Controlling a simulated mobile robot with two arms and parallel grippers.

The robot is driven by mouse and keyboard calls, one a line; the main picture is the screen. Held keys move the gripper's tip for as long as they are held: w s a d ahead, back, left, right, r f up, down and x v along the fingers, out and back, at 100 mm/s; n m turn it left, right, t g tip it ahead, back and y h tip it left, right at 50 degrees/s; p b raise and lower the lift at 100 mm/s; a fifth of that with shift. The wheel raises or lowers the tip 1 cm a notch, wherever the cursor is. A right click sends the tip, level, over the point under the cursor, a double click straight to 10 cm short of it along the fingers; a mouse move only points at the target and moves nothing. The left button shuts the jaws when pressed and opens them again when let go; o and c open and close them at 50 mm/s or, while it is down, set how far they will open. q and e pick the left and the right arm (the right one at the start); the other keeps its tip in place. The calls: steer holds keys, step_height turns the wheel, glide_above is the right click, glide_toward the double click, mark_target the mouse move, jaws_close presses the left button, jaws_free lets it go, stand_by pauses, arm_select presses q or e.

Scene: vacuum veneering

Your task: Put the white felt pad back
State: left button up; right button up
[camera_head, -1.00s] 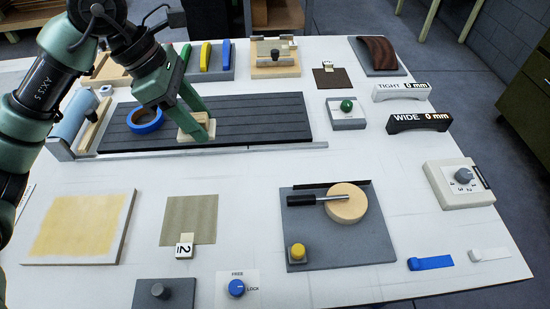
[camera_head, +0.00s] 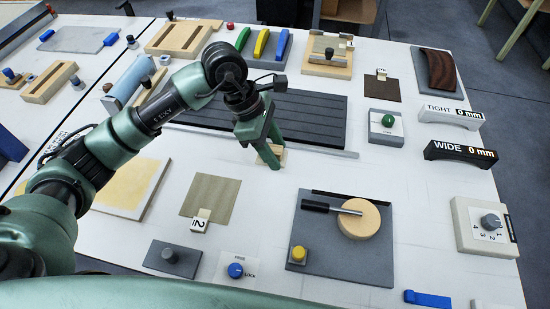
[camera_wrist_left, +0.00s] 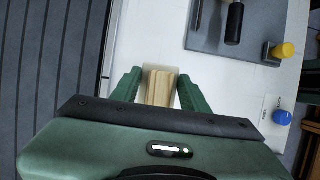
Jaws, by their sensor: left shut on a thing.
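My left gripper (camera_head: 263,156) is shut on a small pale pad block (camera_head: 268,154), wood-coloured with a whitish layer. In the left wrist view the block (camera_wrist_left: 160,86) sits between the two green fingers (camera_wrist_left: 158,92). Its underside is hidden, so I cannot tell whether the white layer is felt. The gripper is at the front edge of the dark slatted bed (camera_head: 310,120), over the white table. I cannot tell whether the block touches the table. My right gripper is not in view.
A blue knob (camera_head: 235,270) stands nearer me. Bare white table lies between the bed and these.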

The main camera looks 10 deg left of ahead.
arm_select(q)
steer(key=shift+f, duration=0.6)
step_height(320, 180, down, 4)
steer(key=shift+f+p, duration=0.1)
steer(key=shift+p, duration=0.4)
steer(key=shift+f, duration=0.15)
steer(key=o, duration=1.2)
